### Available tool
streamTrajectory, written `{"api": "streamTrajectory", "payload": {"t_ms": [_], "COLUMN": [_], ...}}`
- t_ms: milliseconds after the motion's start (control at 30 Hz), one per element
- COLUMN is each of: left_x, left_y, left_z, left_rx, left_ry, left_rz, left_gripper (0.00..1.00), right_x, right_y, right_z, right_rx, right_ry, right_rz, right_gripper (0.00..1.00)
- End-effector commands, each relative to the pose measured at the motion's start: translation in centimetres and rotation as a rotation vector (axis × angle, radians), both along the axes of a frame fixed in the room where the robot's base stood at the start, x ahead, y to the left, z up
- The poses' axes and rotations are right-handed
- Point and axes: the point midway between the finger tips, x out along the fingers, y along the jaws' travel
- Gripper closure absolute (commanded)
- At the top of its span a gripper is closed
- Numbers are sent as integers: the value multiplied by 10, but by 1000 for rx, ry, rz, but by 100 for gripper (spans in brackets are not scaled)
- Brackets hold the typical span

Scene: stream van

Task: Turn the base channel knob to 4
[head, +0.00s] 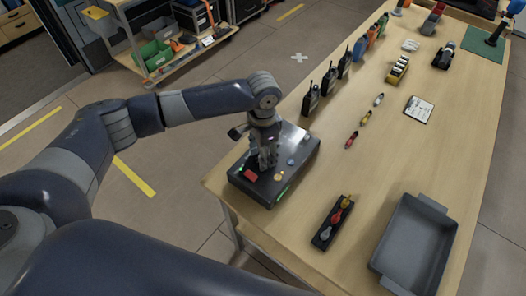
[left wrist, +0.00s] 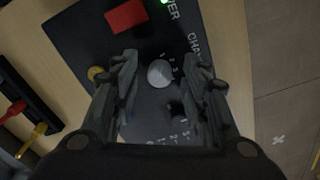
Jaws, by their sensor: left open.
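The black base unit (head: 306,147) lies on the near left corner of the table. My left gripper (head: 267,163) points down over it, open. In the left wrist view the base's dark face (left wrist: 80,30) carries lettering that reads partly as POWER and CHAN. A round pale grey knob (left wrist: 159,73) sits between the open fingers of my left gripper (left wrist: 160,66), with small numbers beside it. A darker knob (left wrist: 176,108) is nearer the palm. Contact and the grey knob's setting cannot be told. A red block-like button (left wrist: 126,16) is also on the face. My right gripper is not in view.
A grey tray (head: 447,213) and a dark holder with coloured pieces (head: 322,236) stand on the table's near side. Several black radios (head: 311,99) line the left edge. A white card (head: 419,109) lies farther back.

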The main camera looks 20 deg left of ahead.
Motion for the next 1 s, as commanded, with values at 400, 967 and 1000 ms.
{"api": "streamTrajectory", "payload": {"t_ms": [400,967,1000], "left_x": [0,0,0], "left_y": [0,-1,-1], "left_z": [0,4,4], "left_rx": [-1,-3,-3], "left_ry": [-1,0,0], "left_rz": [0,-175,-208], "left_gripper": [100,100,100], "right_x": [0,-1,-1], "right_y": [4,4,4], "right_z": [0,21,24], "right_rx": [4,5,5], "right_ry": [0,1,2], "right_rz": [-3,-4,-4], "right_gripper": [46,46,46]}}
